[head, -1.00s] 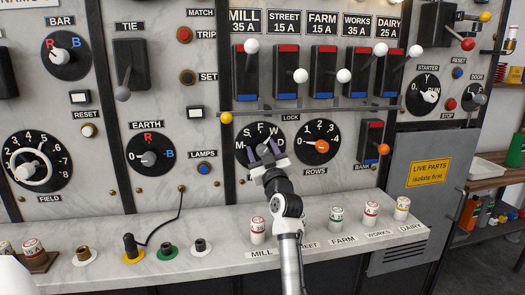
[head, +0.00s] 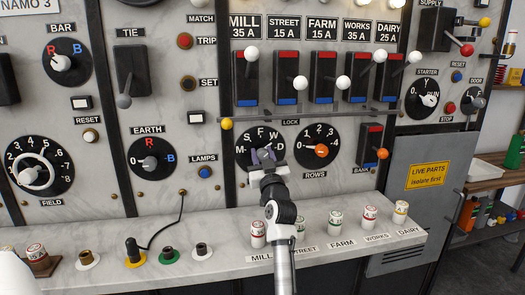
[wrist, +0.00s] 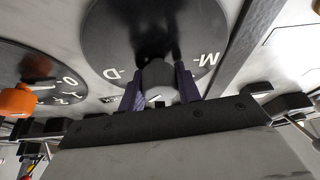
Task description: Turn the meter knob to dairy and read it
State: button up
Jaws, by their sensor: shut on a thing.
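The meter knob's dial (head: 241,137) is a black disc on the marble panel, lettered S, F, W, M and D. My gripper (head: 262,157) covers its lower middle and hides most of the knob. In the wrist view the grey knob (wrist: 158,80) sits between the two purple fingertips of my gripper (wrist: 160,92), which are shut on it. A short white mark shows on the knob, but I cannot tell which letter it points to. In that view D is left of the knob and M right. I see no meter face.
The ROWS dial (head: 334,134) with an orange knob (head: 321,150) is close on the right. Switches with white handles (head: 286,75) stand above, over a horizontal lock bar. Several labelled fuses (head: 336,221) stand on the marble ledge (head: 215,270) below, near my arm.

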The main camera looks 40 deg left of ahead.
jog(key=m+p, duration=0.1)
jog(key=m+t+h+p, duration=0.1)
jog(key=m+p, duration=0.1)
jog(key=m+t+p, duration=0.1)
jog(key=p, duration=0.1)
jog(key=shift+a+r+m+h, duration=0.1)
jog(key=shift+r+m+h, duration=0.2)
jog(key=shift+m+h, duration=0.1)
jog(key=m+t+h+p, duration=0.1)
jog(key=m+p, duration=0.2)
jog(key=shift+f+p, duration=0.15)
jog(key=shift+p, duration=0.15)
jog(key=shift+f+m+h+p, duration=0.1)
jog(key=shift+m+h+p, duration=0.2)
jog(key=shift+m+p, duration=0.15)
jog(key=shift+f, duration=0.1)
jog(key=shift+m, duration=0.25)
jog(key=o, duration=1)
jog(key=shift+c, duration=0.2)
